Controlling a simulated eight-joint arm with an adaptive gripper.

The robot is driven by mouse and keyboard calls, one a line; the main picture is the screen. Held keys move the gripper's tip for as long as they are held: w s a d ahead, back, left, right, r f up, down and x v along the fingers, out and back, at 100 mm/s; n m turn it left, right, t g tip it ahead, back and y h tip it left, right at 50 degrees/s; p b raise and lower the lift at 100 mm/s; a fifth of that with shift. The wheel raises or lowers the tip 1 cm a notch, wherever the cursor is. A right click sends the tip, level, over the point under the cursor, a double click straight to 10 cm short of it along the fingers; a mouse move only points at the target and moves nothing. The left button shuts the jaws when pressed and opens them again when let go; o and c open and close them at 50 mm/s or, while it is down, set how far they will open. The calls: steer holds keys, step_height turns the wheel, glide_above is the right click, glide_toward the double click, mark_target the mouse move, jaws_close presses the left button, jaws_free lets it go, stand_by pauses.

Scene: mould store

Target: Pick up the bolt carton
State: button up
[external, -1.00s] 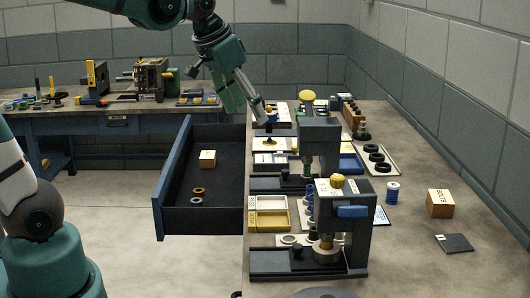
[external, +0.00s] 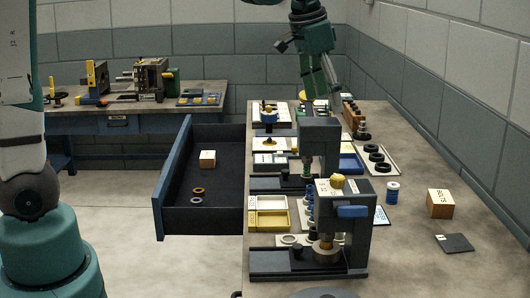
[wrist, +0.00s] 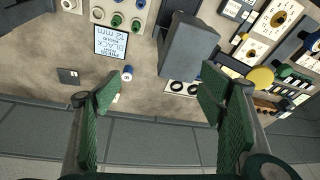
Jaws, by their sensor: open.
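The bolt carton (external: 440,204), a small tan box with a white label that appears to read BOLTS, stands on the right part of the bench in the external view. My gripper (external: 320,92) is far behind it and to its left, above the far end of the bench, open and apart from the carton. In the wrist view my gripper (wrist: 150,90) has its green-padded fingers wide apart with nothing between them. The carton is not clearly visible there; the left finger may hide it.
A blue-and-white spool (external: 392,192) and a dark pad (external: 454,243) lie near the carton. Presses (external: 340,225) stand to its left. An open drawer (external: 180,213) holds another small box (external: 207,159) and rings. A wall runs behind the bench's right edge.

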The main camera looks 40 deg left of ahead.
steer(key=w+d+f+m+g+p, duration=0.25)
steer(key=w+d+f+p, duration=0.2)
steer(key=w+d, duration=0.75)
steer(key=m+y+p, duration=0.1)
steer(key=m+p, duration=0.2)
steer(key=p, duration=0.1)
glide_above(441, 196)
steer(key=shift+n+g, duration=0.25)
steer(key=shift+g, duration=0.1)
steer(key=f, duration=1.1)
steer(key=shift+w+a, duration=0.15)
steer(key=shift+a, duration=0.05)
steer(key=shift+d+f, duration=0.35)
steer(key=shift+f, duration=0.1)
steer(key=shift+f, duration=1.15)
steer(key=shift+f, duration=0.15)
steer(key=shift+a+f, duration=0.1)
steer(key=shift+f, duration=2.35)
